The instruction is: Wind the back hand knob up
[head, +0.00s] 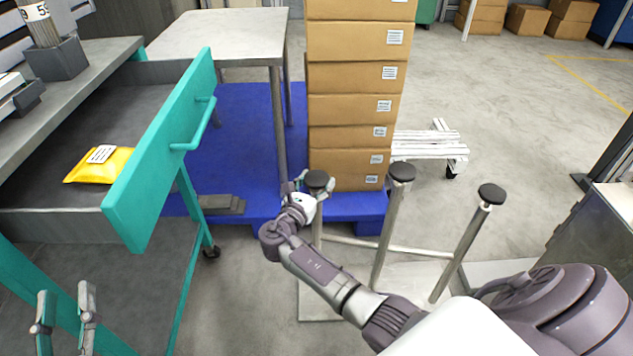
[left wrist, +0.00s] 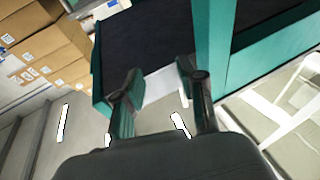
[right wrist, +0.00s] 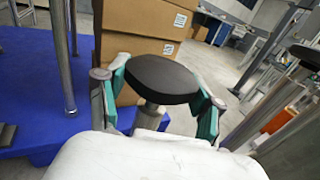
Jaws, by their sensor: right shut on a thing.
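Three metal posts topped with round black hand knobs stand on a pale base plate. My right gripper (head: 306,186) is at the leftmost knob (head: 318,181), its fingers on either side of it. In the right wrist view this black knob (right wrist: 162,79) sits between the green-padded fingers, which are shut on its rim. The middle knob (head: 402,171) and the right knob (head: 491,194) stand free. My left gripper (head: 64,308) is at the lower left, by the teal bench frame. Its fingers are apart and empty in the left wrist view (left wrist: 160,88).
A tall stack of cardboard boxes (head: 355,88) stands on a blue pallet (head: 243,120) behind the posts. A teal-fronted drawer (head: 160,155) is open at the left, with a yellow packet (head: 100,165) inside. A small table (head: 215,35) stands behind it. Open floor lies at the right back.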

